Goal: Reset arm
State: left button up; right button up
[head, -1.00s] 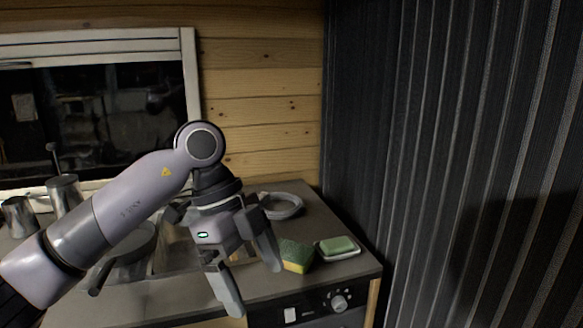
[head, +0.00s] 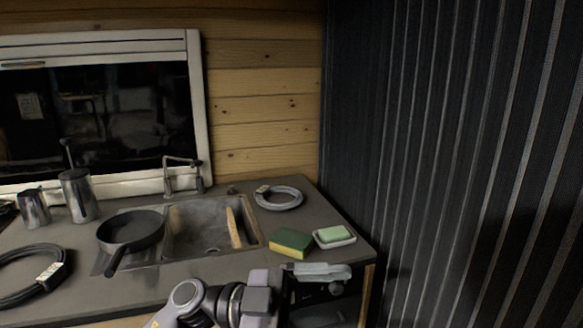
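My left arm comes in at the bottom of the head view, with its wrist low in front of the counter. My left gripper (head: 335,271) points right, in front of the counter's front edge near the knob panel. Its fingers are seen edge-on and overlap, so the gap between them is hidden. I see nothing held in it. My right arm and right gripper are not in view.
The counter (head: 215,268) holds a sink (head: 190,225), a black pan (head: 130,231), metal jugs (head: 78,196), coiled cables (head: 279,198), a sponge (head: 290,243) and a soap dish (head: 335,242). A dark ribbed wall (head: 450,170) stands at right.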

pick_arm(q)
jog(key=w+a+f+n+t+y, duration=0.2)
jog(key=a+f+n+t+y, duration=0.3)
jog(key=a+f+n+t, duration=0.45)
jog(key=w+a+f+n+t+y, duration=0.3)
jog(key=a+f+n+t+y, duration=0.25)
jog(key=n+t, duration=0.7)
jog(key=s+a+f+n+g+y, duration=0.1)
jog(key=s+a+f+g+y, duration=0.2)
jog(key=s+a+f, duration=0.2)
jog(key=s+a+f+g+y, duration=0.3)
jog(key=s+f, duration=0.8)
jog(key=f, duration=0.4)
jog(key=shift+a+f+n+g+y, duration=0.2)
jog(key=shift+a+n+g+y, duration=0.25)
jog(key=shift+a, duration=0.4)
